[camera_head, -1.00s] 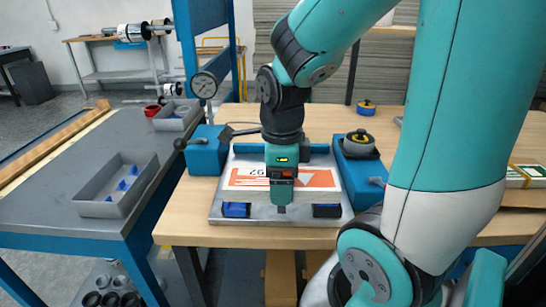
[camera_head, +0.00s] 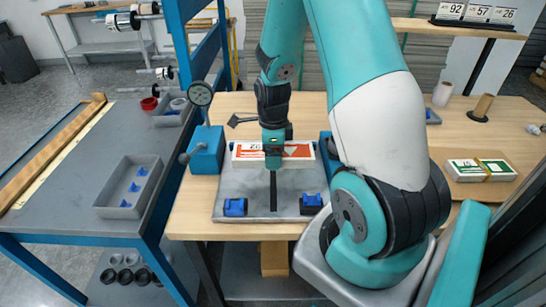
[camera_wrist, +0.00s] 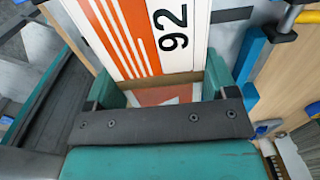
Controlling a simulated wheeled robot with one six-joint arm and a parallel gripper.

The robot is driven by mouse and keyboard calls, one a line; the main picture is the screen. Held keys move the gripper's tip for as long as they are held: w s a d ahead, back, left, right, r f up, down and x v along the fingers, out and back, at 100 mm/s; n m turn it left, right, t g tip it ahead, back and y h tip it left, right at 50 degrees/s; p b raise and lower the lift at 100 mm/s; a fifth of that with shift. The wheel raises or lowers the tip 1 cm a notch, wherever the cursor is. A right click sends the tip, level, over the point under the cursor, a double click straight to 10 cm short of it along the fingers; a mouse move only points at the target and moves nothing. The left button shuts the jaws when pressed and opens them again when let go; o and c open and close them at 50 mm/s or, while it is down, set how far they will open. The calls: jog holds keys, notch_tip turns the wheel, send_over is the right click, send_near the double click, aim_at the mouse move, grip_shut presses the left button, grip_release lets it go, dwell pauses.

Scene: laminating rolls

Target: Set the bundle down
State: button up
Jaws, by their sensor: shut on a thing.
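The bundle (camera_head: 300,150) is a white and orange block marked 92, at the back of the grey metal plate (camera_head: 240,184) in the head view. My gripper (camera_head: 272,162) is shut on it, pointing down at its middle. In the wrist view the bundle (camera_wrist: 140,30) fills the top centre, with its 92 and orange stripes, and runs up to the green fingers (camera_wrist: 170,90). A strip of orange and white shows between the fingers. I cannot tell whether the bundle touches the plate; its underside is hidden.
Blue clamps (camera_head: 206,150) flank the plate; my arm partly hides the right one. Two blue blocks (camera_head: 235,207) sit at the plate's front edge. A green and white banded bundle (camera_head: 482,170) lies on brown card at right. A grey tray (camera_head: 128,188) stands on the left bench.

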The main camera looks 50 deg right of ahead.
jog(key=w+d, duration=0.2)
jog(key=d, duration=0.1)
jog(key=shift+w+r+p, duration=0.1)
jog(key=shift+w+p, duration=0.15)
jog(key=shift+p, duration=0.1)
notch_tip(320, 180, down, 2)
jog(key=shift+a+f, duration=0.15)
jog(key=shift+f, duration=2.4)
jog(key=shift+f, duration=0.15)
jog(key=o, duration=1)
jog(key=shift+o, duration=0.2)
